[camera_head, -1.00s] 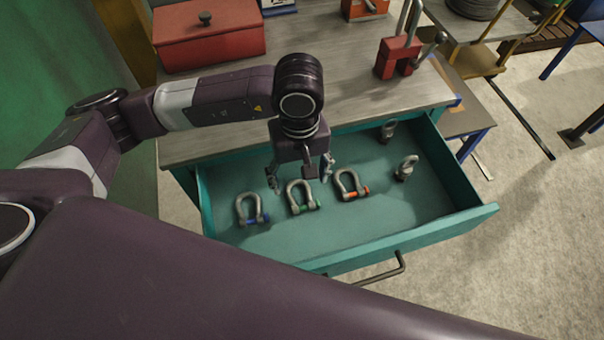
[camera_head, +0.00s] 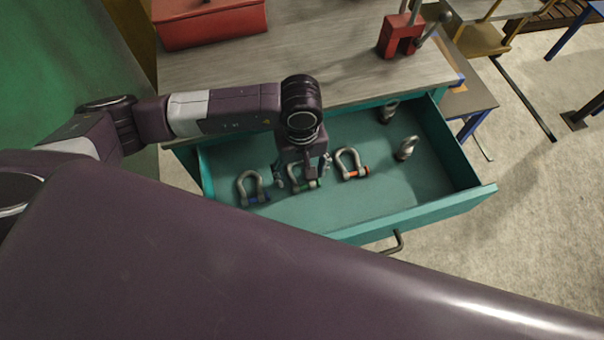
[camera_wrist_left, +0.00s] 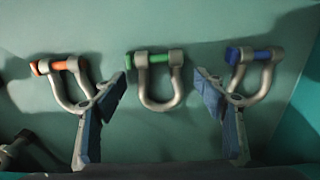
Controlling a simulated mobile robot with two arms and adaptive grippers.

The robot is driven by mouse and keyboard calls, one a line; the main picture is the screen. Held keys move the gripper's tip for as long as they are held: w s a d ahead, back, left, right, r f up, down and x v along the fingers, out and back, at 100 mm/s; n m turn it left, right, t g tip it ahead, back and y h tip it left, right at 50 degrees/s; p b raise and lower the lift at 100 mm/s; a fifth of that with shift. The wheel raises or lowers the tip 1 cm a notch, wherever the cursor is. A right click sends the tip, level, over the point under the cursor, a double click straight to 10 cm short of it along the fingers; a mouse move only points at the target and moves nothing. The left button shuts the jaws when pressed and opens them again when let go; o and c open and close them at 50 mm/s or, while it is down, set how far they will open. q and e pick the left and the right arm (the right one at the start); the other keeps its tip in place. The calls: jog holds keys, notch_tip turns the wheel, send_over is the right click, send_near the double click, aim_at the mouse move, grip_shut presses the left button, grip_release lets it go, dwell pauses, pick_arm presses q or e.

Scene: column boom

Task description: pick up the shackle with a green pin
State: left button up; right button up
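The shackle with a green pin (camera_wrist_left: 159,88) lies flat in the open teal drawer, its bow toward my gripper in the left wrist view. In the head view this shackle (camera_head: 310,184) is partly hidden by my left gripper (camera_head: 304,183). In the left wrist view my left gripper (camera_wrist_left: 168,90) is open, with one finger on each side of the green-pin shackle and nothing held. The fingers look apart from it. My right gripper shows in neither view.
A shackle with an orange pin (camera_head: 351,164) and one with a blue pin (camera_head: 252,189) lie on either side, close to the fingers. Two more shackles (camera_head: 406,148) stand at the drawer's right. The drawer (camera_head: 420,206) has raised walls. A red box (camera_head: 210,22) sits on the bench.

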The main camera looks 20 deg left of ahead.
pick_arm(q)
jog(key=c, duration=1.2)
jog(key=shift+c, duration=1)
notch_tip(320, 180, up, 20)
jog(key=p, duration=0.9)
